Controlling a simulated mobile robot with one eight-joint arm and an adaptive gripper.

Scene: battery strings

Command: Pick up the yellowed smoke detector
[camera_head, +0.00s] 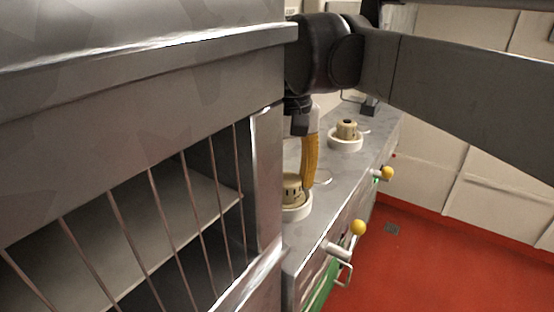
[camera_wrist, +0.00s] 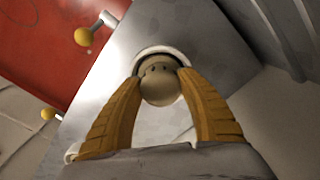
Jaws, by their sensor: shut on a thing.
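A yellowed smoke detector (camera_head: 292,187) sits in a white round base on the grey counter (camera_head: 329,178) in the head view, partly hidden by the cabinet edge. In the wrist view the detector (camera_wrist: 160,84) is between the yellow finger tips, with the white ring (camera_wrist: 158,51) around its far side. My gripper (camera_wrist: 160,90) is shut on it from both sides; in the head view one yellow finger of my gripper (camera_head: 309,160) shows just beside it. A second similar detector (camera_head: 346,129) stands in its own white base farther along the counter.
A grey cabinet with a barred opening (camera_head: 150,220) stands close on the left. Yellow-knobbed levers (camera_head: 358,228) stick out from the counter's front. The red floor (camera_head: 430,260) to the right is clear. A dark object (camera_head: 370,106) stands at the counter's far end.

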